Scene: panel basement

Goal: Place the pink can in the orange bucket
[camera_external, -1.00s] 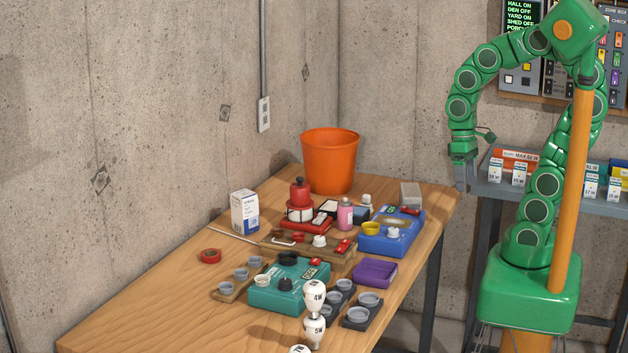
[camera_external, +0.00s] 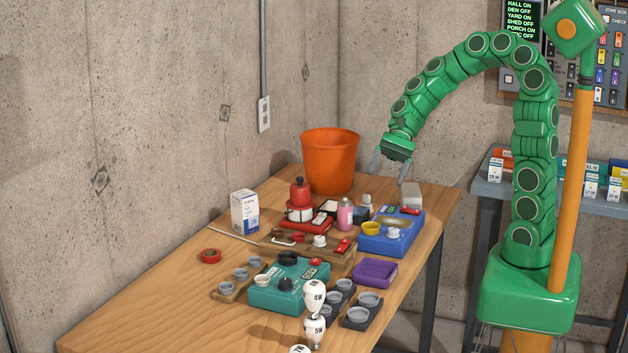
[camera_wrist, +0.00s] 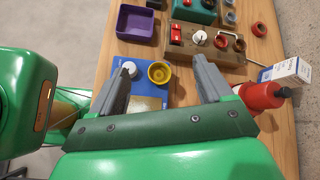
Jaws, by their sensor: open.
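The pink can (camera_external: 345,215) stands upright on the table among the devices, just right of the red device. The orange bucket (camera_external: 329,160) stands open at the table's back corner, behind the can. My gripper (camera_external: 389,172) is open and empty above the table's back right, right of the bucket and up and to the right of the can. In the wrist view, its two grey fingers (camera_wrist: 160,88) are spread over the blue device. I cannot make out the can or the bucket in the wrist view.
A red bottle-like thing (camera_external: 299,194) stands left of the can. The blue device (camera_external: 393,241) lies right of it, with a grey block (camera_external: 411,194) behind. A purple tray (camera_external: 374,272), a teal device (camera_external: 281,294) and a white box (camera_external: 244,211) are farther out. The front left table (camera_external: 145,318) is clear.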

